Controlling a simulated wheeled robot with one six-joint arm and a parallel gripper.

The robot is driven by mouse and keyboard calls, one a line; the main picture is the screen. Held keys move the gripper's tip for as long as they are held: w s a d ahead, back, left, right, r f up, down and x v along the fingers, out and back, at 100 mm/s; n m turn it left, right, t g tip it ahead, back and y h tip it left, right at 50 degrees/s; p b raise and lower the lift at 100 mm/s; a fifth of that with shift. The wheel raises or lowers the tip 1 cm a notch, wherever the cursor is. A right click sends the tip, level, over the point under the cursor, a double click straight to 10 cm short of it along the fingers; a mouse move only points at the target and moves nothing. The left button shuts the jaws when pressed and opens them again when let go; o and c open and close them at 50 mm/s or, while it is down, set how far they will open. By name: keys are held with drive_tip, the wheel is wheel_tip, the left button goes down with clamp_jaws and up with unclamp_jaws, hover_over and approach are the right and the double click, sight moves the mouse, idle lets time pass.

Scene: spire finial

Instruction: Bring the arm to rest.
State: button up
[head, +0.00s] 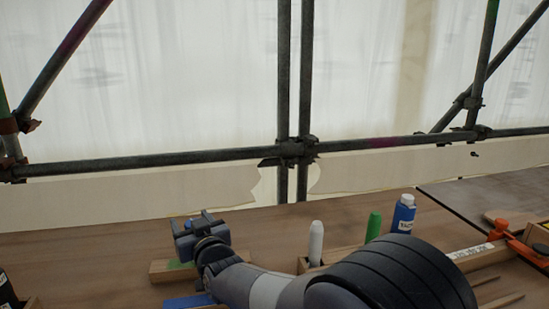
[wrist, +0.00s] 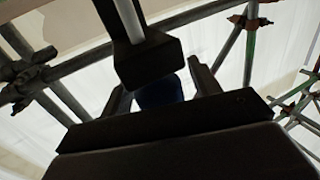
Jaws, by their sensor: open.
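My gripper (head: 192,221) shows in the head view at the lower left of centre, raised over the wooden deck near a wood block with a green patch. Its jaws are open, and no held object shows between them in this view. My arm runs from the bottom right to it, bent low across the front. In the wrist view the gripper (wrist: 157,78) has its two dark fingers spread apart. A dark block with a pale bar and a dark blue shape show at the fingers; I cannot tell what they are.
The wooden deck (head: 100,250) carries a wood block (head: 165,270), a white marker (head: 316,243), a green marker (head: 373,226) and a blue bottle (head: 402,218). An orange clamp (head: 512,236) is at right. Scaffold poles (head: 150,160) stand behind, before pale sheeting.

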drive_tip(key=shift+a+r+n+g+y+p, duration=0.1)
drive_tip(key=shift+r+n+g+y+p, duration=0.05)
drive_tip(key=shift+n+g+y+p, duration=0.9)
drive_tip(key=shift+s+a+n+y+p, duration=0.2)
drive_tip(key=shift+y+p, duration=0.35)
drive_tip(key=shift+p, duration=0.4)
drive_tip(key=shift+d, duration=0.15)
